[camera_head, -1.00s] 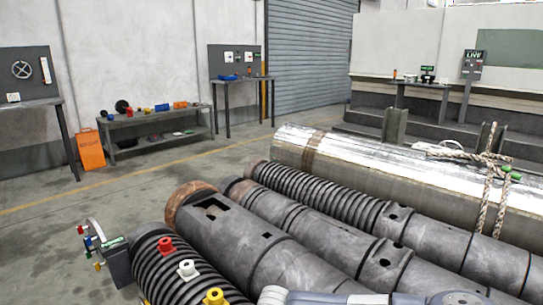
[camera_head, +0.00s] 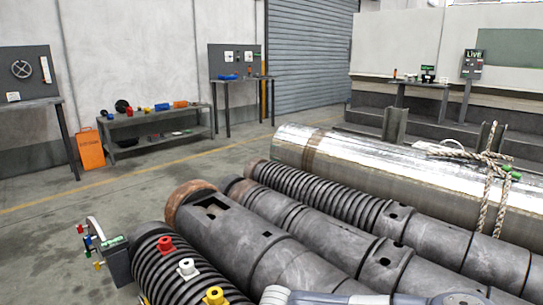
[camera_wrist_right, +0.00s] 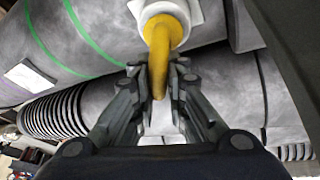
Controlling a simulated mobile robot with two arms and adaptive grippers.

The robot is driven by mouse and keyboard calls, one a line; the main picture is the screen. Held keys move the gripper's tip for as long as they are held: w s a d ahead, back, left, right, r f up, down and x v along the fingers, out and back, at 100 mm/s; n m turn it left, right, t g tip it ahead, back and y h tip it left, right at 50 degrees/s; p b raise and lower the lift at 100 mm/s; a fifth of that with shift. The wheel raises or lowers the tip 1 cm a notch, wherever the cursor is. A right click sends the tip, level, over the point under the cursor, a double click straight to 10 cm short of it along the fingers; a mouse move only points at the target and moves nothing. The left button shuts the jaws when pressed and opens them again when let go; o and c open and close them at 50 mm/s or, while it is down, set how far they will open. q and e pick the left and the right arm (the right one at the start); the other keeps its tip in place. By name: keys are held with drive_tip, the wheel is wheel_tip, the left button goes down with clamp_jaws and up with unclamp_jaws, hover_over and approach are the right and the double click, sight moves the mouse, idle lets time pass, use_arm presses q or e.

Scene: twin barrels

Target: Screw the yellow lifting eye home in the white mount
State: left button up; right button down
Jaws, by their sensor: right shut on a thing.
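In the right wrist view my right gripper (camera_wrist_right: 159,75) is shut on the yellow lifting eye (camera_wrist_right: 158,46). The eye's ring lies between the fingertips, and its thick end meets the round white mount (camera_wrist_right: 190,12) at the top of the view. The eye covers the joint, so I cannot tell how deep it sits. In the head view a white fitting (camera_head: 187,268) stands between a red one and a yellow one on the ribbed barrel; I cannot tell if it is the same mount. Neither gripper shows in the head view.
Dark barrels (camera_head: 240,235) lie side by side across the foreground, with a large shiny cylinder (camera_head: 400,175) behind them and rope over it. A device with coloured knobs (camera_head: 115,262) stands at the lower left. The floor at left is mostly clear.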

drive_tip(key=m+g, duration=0.1)
drive_tip(key=m, duration=0.1)
drive_tip(key=m+g, duration=0.1)
drive_tip(key=m, duration=0.2)
drive_tip(key=shift+s+d+f, duration=0.1)
drive_tip(key=shift+s+d, duration=0.05)
drive_tip(key=shift+s, duration=0.25)
drive_tip(key=c, duration=1.5)
unclamp_jaws()
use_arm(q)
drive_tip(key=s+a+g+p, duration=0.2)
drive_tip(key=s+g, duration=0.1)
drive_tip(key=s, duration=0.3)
use_arm(e)
wheel_tip(320, 180, up, 3)
drive_tip(key=shift+f, duration=0.1)
wheel_tip(320, 180, up, 3)
drive_tip(key=shift+w+f+p, duration=0.1)
drive_tip(key=shift+f+p, duration=0.05)
drive_tip(key=shift+p, duration=0.8)
wheel_tip(320, 180, up, 5)
drive_tip(key=p, duration=0.3)
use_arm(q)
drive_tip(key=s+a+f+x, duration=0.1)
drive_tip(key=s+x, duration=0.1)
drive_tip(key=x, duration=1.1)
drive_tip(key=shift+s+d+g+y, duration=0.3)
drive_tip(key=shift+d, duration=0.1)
